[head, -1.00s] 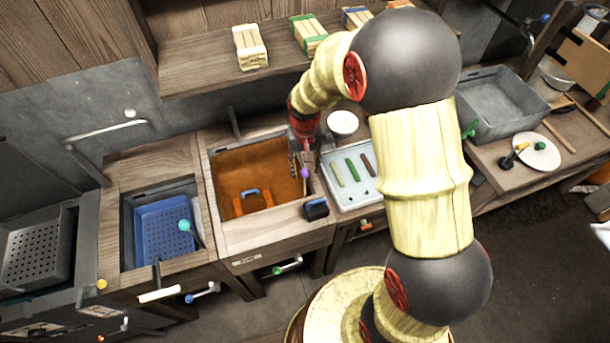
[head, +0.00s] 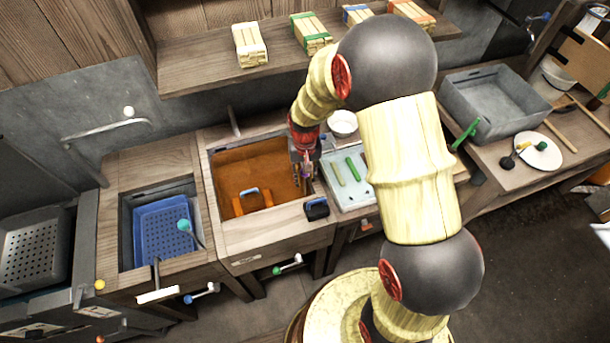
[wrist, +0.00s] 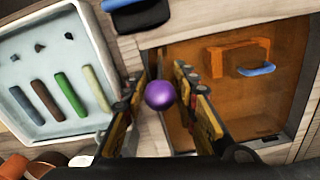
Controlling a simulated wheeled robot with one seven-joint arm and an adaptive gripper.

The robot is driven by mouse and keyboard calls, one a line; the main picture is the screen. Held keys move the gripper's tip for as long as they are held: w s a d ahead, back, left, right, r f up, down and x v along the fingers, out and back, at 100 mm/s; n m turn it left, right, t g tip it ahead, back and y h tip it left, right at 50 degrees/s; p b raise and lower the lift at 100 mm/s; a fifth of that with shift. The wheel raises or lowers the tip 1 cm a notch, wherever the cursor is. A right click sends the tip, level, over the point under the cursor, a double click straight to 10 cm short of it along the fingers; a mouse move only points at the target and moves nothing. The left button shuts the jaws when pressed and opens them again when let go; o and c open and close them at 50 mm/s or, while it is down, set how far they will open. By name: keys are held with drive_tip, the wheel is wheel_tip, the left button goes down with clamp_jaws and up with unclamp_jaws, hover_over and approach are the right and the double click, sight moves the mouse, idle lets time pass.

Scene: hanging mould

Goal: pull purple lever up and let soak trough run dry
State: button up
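The purple lever's round knob (wrist: 160,96) is between my gripper's two fingers in the wrist view. My gripper (wrist: 162,75) is open, with a finger on each side of the knob and small gaps visible. In the head view my gripper (head: 304,172) points down at the right rim of the soak trough and mostly hides the knob. The soak trough (head: 225,157) holds brown liquid and also shows in the wrist view (wrist: 290,60). An orange piece with a blue handle (head: 250,191) is in it. The lever's shaft is hidden.
A pale tray (head: 345,202) with coloured bars stands right of the trough. A black-and-blue block (head: 317,209) lies on the front rim. A blue perforated basket (head: 162,230) sits in the left basin. A shelf (head: 290,62) with wooden bundles is above.

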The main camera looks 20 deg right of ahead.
drive_tip(key=c, duration=0.6)
clamp_jaws()
wheel_tip(320, 180, up, 4)
drive_tip(key=p, duration=0.2)
drive_tip(key=shift+r+p, duration=0.25)
drive_tip(key=shift+p, duration=0.15)
drive_tip(key=shift+w, duration=0.15)
drive_tip(key=o, duration=0.6)
unclamp_jaws()
drive_tip(key=shift+r, duration=0.15)
drive_tip(key=o, duration=0.4)
drive_tip(key=shift+o, duration=0.2)
